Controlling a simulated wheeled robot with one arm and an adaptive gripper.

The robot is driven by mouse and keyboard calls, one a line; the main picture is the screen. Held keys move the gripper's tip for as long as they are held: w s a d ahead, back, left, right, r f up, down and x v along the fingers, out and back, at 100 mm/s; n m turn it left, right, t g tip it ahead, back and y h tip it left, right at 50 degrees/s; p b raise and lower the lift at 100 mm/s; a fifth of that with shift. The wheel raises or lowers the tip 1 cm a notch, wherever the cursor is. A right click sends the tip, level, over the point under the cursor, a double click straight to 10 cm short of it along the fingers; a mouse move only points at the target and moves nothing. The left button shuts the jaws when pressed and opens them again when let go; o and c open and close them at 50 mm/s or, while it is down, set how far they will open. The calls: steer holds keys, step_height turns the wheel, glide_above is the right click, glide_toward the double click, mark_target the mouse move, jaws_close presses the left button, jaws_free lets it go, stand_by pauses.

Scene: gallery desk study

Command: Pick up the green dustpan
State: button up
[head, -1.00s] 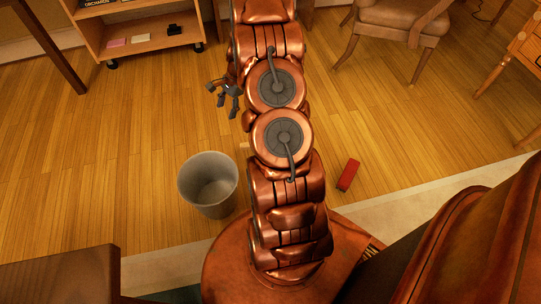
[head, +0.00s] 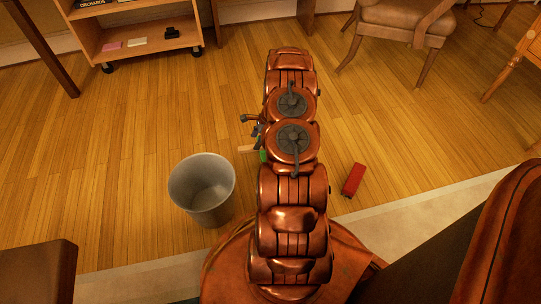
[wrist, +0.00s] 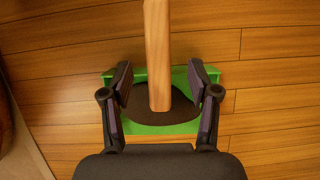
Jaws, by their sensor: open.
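The green dustpan (wrist: 184,76) lies on the wooden floor in the wrist view, with a dark inner area and a light wooden handle (wrist: 158,45) running up the picture. My gripper (wrist: 160,84) is open above it, with one finger on each side of the handle. I cannot tell how far the fingertips are above the pan. In the head view my gripper (head: 255,130) is partly hidden behind my arm. Only a bit of green (head: 263,156) and the handle's end (head: 247,149) show beside the arm there.
A grey bin (head: 203,190) stands on the floor to the left of my arm. A red block-like object (head: 353,179) lies to the right. A wooden cart (head: 140,42) and a chair (head: 400,20) stand at the back. The floor between is clear.

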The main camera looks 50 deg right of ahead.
mark_target(253, 146)
steer(key=shift+b+x, duration=1.45)
steer(key=shift+x, duration=1.25)
steer(key=shift+s, duration=0.1)
steer(key=shift+r, duration=0.1)
jaws_close()
